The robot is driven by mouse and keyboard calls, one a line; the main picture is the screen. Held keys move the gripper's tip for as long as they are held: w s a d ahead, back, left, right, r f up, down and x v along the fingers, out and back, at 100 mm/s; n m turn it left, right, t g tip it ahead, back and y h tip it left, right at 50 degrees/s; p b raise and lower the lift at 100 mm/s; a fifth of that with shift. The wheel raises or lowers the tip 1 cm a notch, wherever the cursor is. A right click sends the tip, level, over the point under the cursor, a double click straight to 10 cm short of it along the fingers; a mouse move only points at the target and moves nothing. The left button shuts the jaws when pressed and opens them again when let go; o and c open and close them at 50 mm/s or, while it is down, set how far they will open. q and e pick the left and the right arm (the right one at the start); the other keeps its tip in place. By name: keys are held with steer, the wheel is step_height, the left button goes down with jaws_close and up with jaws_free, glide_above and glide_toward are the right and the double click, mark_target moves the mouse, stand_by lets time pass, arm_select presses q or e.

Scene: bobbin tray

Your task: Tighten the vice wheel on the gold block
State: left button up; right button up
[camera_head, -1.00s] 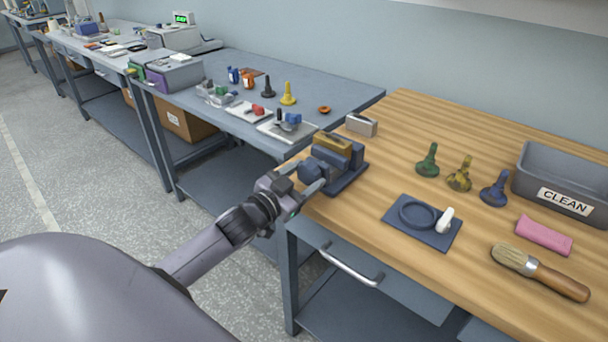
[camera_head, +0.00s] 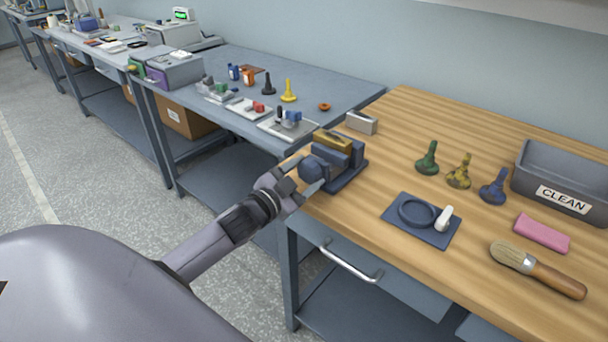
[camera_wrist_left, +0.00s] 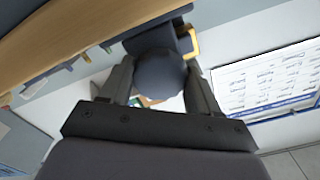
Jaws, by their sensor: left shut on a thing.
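The vice (camera_head: 347,178) is dark blue-grey and stands at the left front corner of the wooden bench. The gold block (camera_head: 333,140) sits in its jaws near the top; a yellow edge of it (camera_wrist_left: 194,42) shows in the left wrist view. The round dark vice wheel (camera_head: 315,166) faces my left arm and also fills the middle of the left wrist view (camera_wrist_left: 158,74). My left gripper (camera_head: 303,176) is shut on the wheel, with one finger on each side of it in the left wrist view (camera_wrist_left: 160,80). My right gripper is not in view.
A grey metal block (camera_head: 361,122) stands behind the vice. A blue mat (camera_head: 398,223) with a ring and a white piece lies to the right. Green, yellow and blue bobbin-like pieces, a pink cloth (camera_head: 541,234), a brush (camera_head: 540,270) and a CLEAN tray (camera_head: 522,180) are farther right.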

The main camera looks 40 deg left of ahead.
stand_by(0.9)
arm_select(q)
steer(key=o, duration=1)
steer(key=shift+o, duration=0.2)
steer(key=s, duration=0.7)
steer(key=shift+a+b, duration=0.3)
steer(key=shift+b, duration=0.05)
